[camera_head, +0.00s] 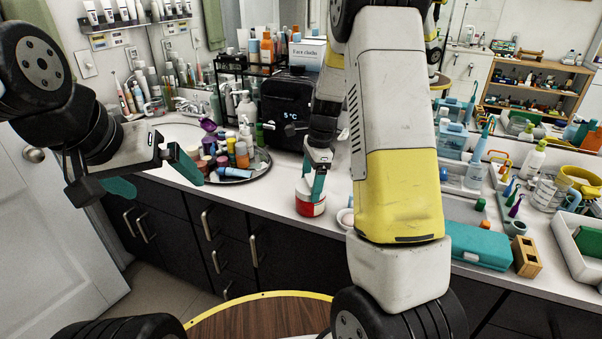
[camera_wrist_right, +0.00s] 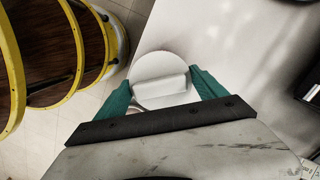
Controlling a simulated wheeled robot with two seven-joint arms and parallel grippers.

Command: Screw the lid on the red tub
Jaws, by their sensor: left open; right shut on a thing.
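The red tub (camera_head: 311,208) stands upright on the white counter near its front edge, with a white part at its top. My right gripper (camera_head: 318,183) reaches down over it from above. In the right wrist view, the round white lid (camera_wrist_right: 160,70) with a raised bar across it lies between the teal fingers of my right gripper (camera_wrist_right: 166,92), which is shut on it. The lid appears to be at the tub's top; whether its thread is engaged cannot be told. My left gripper (camera_head: 153,180) is open and empty in front of the counter, left of the tub.
A round tray (camera_head: 262,166) crowded with bottles and jars stands left of the tub. A small white dish (camera_head: 346,216) is close on its right. A black box (camera_head: 287,98) stands behind. A teal case (camera_head: 478,246) and a wooden block (camera_head: 527,257) lie farther right.

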